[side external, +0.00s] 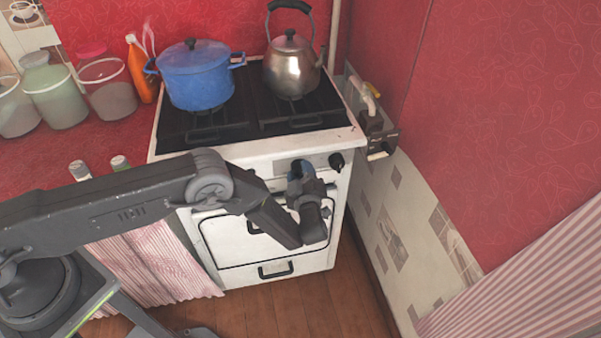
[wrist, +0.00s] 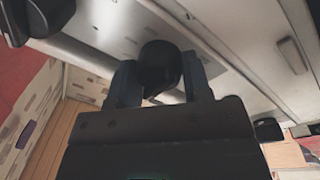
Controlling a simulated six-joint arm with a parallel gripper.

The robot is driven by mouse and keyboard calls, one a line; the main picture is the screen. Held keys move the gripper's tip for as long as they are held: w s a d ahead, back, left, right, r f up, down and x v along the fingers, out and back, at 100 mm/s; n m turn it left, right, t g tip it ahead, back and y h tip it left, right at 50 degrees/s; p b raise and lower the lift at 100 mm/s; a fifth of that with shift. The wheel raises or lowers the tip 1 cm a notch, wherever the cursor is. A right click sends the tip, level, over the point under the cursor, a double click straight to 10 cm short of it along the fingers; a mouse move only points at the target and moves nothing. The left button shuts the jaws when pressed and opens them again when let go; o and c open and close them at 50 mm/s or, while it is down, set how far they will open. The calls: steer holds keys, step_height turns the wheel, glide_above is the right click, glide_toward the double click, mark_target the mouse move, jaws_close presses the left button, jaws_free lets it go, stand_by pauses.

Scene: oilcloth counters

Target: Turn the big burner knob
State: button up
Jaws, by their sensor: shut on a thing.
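The white stove (side external: 270,249) stands against the red wall, with a grey control panel along its front. In the wrist view a black burner knob (wrist: 160,66) on that panel sits between the two fingers of my gripper (wrist: 160,80), which is shut on it. In the side view my gripper (side external: 301,172) is at the panel, and its body hides the held knob there. Another black knob (side external: 337,161) shows on the panel to the right of my gripper; a dark knob also fills the top left corner of the wrist view (wrist: 37,14).
A blue pot (side external: 195,78) and a metal kettle (side external: 291,68) stand on the stove top. Jars (side external: 56,92) and an orange bottle (side external: 140,70) stand on the red counter at left. The wall is close on the right.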

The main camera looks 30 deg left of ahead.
stand_by(0.3)
steer(key=o, duration=0.9)
